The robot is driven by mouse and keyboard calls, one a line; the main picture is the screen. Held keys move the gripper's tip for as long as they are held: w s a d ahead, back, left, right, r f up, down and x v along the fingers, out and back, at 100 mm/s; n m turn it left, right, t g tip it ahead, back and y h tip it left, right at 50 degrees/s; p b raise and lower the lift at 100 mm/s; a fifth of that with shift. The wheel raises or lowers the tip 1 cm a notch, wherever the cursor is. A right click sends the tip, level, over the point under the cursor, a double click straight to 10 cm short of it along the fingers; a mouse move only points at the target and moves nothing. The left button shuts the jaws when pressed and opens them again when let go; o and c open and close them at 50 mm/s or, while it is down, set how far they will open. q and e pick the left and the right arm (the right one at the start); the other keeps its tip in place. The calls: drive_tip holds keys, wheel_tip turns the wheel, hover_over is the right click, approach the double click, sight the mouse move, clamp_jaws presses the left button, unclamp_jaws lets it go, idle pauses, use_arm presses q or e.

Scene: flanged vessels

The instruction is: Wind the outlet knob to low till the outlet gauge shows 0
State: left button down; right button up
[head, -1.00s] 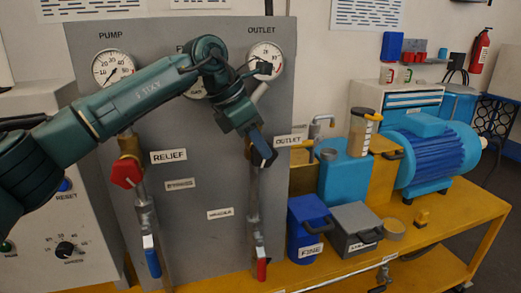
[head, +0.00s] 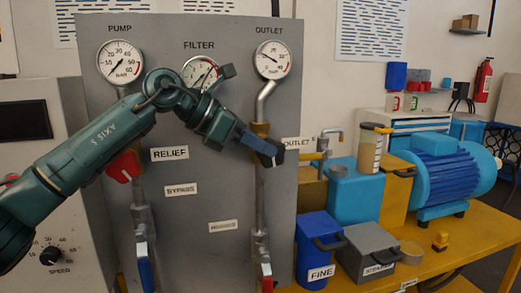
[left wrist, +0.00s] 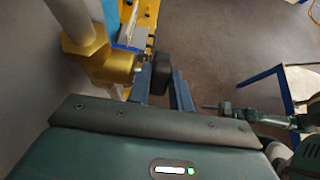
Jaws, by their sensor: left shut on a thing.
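My left gripper (head: 262,149) is shut on the black outlet knob (head: 273,154), on the brass valve (head: 260,129) below the outlet gauge. The left wrist view shows the dark knob (left wrist: 161,73) between my blue fingers, beside the brass valve body (left wrist: 112,66). The outlet gauge (head: 272,60) is a round white dial at the panel's upper right, unobstructed. Its needle is too small to read surely. My right arm (left wrist: 270,118) appears at the right of the left wrist view; its jaw state is unclear.
The relief valve's red knob (head: 124,166) and the filter gauge (head: 202,74) are near my left arm. Below are a blue-handled valve (head: 146,274) and a red-handled valve (head: 266,270). Blue and grey containers and a blue motor (head: 445,170) stand on the yellow bench (head: 465,222).

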use_arm(q)
drive_tip(key=c, duration=1.5)
unclamp_jaws()
drive_tip(key=shift+c, duration=0.2)
drive_tip(key=v, duration=1.3)
